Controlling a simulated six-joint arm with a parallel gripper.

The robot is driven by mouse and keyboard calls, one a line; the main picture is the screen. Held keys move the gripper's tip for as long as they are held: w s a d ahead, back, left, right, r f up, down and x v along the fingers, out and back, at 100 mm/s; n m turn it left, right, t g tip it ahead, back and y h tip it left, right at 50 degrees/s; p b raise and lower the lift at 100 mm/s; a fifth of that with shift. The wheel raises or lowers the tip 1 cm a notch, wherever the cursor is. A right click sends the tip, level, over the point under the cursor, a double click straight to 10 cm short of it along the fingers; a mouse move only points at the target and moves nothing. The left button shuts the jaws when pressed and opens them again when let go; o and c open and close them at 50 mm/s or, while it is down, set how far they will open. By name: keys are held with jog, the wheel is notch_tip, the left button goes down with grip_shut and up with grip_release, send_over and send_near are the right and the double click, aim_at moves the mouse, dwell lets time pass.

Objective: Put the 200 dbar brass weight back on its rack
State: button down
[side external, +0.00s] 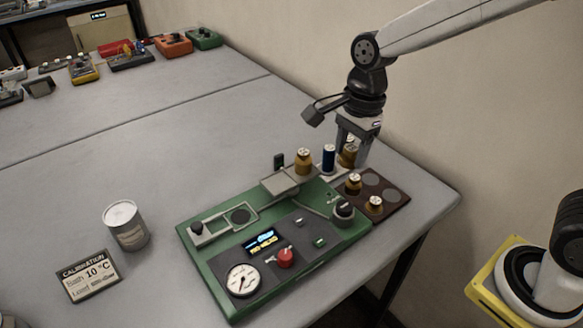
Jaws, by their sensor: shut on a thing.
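My gripper (352,146) points down behind the green apparatus, with its fingers around a brass weight (348,158). The weight stands beside a blue cylinder; whether it touches a surface is hard to tell. The brown rack (402,201) lies at the right of the apparatus, in front of my gripper. It has two brass weights, one at its left (353,184) and one at its front (374,205), and bare round spots between and behind them. Markings are too small to read.
The green apparatus (205,258) has a gauge (243,280), a red knob (285,257) and a display. A can (126,225) and a calibration sign (89,276) stand at left. The table's right edge is near the rack.

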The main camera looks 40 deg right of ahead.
jog(key=s+d+f, duration=0.1)
jog(key=d+f, duration=0.3)
jog(key=d, duration=0.3)
jog(key=s+d+f, duration=0.1)
jog(key=d+f, duration=0.4)
jog(key=d, duration=0.3)
jog(key=shift+d, duration=0.25)
send_over(390, 196)
jog(key=shift+d+f, duration=0.2)
jog(key=shift+f, duration=1.95)
jog(key=shift+f, duration=0.1)
jog(key=shift+f, duration=1.7)
jog(key=shift+f, duration=0.15)
